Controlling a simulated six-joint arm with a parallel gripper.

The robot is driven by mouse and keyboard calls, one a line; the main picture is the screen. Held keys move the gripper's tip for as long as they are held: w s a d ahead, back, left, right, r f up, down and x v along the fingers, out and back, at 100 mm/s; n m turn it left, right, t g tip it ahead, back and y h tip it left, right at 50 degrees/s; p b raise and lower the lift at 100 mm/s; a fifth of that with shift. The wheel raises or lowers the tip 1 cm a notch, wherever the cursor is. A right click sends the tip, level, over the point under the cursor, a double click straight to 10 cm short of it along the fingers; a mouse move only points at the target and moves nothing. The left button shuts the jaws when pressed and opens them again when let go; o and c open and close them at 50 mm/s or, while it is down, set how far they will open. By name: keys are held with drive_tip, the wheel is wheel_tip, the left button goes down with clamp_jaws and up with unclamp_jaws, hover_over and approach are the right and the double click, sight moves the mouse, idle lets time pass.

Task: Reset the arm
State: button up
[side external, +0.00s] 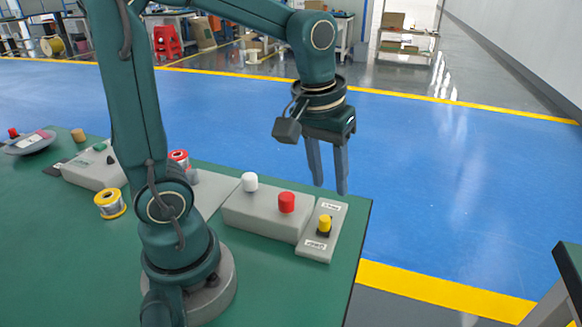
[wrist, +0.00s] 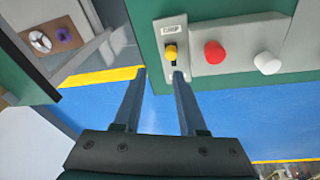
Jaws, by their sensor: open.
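My gripper (side external: 329,190) points down with its two long grey fingers apart and nothing between them. It hangs near the far right corner of the green table (side external: 290,265), beyond the control boxes. In the wrist view my gripper (wrist: 160,73) has one fingertip overlapping the box just below the yellow switch; contact cannot be told. A small grey box (side external: 318,245) with labels carries the yellow switch (side external: 325,223), which also shows in the wrist view (wrist: 171,52). Beside it a longer grey box (side external: 262,221) carries a red knob (side external: 287,202) and a white knob (side external: 250,182).
A yellow-rimmed spool (side external: 110,204) and a red spool (side external: 179,157) are on the table's left part. Another grey box (side external: 93,173) and a round grey dish (side external: 30,144) lie farther left. Blue floor (side external: 430,190) is open beyond the table. Another bench (side external: 572,265) stands at right.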

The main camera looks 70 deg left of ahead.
drive_tip(key=s+d+r+m+t, duration=0.2)
drive_tip(key=s+m, duration=0.3)
drive_tip(key=s, duration=0.3)
drive_tip(key=shift+d+m+t, duration=0.3)
drive_tip(key=shift+d+t, duration=0.05)
drive_tip(key=shift+t, duration=0.35)
